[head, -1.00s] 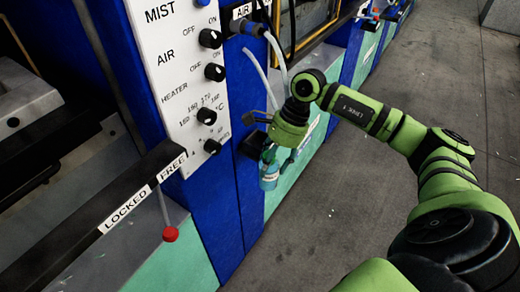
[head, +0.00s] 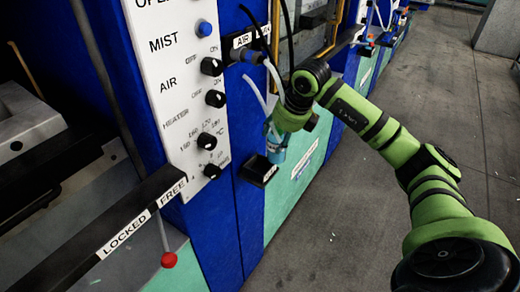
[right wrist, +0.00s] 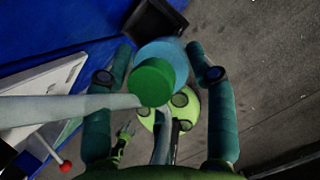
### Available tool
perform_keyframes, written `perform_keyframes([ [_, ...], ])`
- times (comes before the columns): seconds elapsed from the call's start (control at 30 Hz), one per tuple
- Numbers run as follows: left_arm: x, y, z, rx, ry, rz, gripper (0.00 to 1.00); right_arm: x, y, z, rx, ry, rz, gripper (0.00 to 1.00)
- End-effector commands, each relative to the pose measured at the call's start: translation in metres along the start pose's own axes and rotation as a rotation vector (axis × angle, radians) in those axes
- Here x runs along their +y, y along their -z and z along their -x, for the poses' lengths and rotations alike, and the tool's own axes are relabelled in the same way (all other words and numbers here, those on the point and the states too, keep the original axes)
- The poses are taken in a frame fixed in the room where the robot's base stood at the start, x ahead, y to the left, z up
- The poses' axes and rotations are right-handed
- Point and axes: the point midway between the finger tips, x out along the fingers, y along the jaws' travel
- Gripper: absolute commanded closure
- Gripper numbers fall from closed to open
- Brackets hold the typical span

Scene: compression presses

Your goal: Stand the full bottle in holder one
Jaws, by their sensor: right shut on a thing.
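My right gripper (head: 276,140) is shut on the bottle (head: 277,152), which has a light blue body. In the right wrist view the bottle's green cap (right wrist: 152,82) shows between my two fingers (right wrist: 160,62). A small black square holder (head: 258,170) sticks out from the blue press front; it also shows in the right wrist view (right wrist: 152,20). In the head view the bottle is above and right of the holder, apart from it as far as I can tell. No number can be read on the holder. My left gripper is in neither view.
A white control panel (head: 182,95) with black knobs stands left of the holder. Pale hoses (head: 256,92) hang close to my gripper. Open floor lies to the right.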

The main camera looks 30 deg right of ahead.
Motion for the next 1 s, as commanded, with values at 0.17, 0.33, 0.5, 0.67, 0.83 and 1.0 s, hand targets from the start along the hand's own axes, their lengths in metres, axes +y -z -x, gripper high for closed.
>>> perform_keyframes([
  [0.17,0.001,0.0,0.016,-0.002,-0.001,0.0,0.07,0.018,-0.024,-0.029,-0.001,-0.004,0.0,0.85],
  [0.33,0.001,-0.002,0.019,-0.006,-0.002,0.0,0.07,0.023,-0.032,-0.045,-0.002,0.0,0.002,0.85],
  [0.5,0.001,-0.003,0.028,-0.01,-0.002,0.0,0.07,0.024,-0.025,-0.063,0.004,0.0,0.001,0.85],
  [0.67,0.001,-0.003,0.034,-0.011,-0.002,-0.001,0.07,0.024,-0.018,-0.082,0.001,0.0,0.002,0.85],
  [0.83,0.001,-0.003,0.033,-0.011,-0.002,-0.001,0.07,0.024,-0.017,-0.085,-0.002,0.001,0.003,0.85],
  [1.0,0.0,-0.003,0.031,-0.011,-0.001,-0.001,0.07,0.024,-0.016,-0.086,-0.002,0.001,0.003,0.85],
])
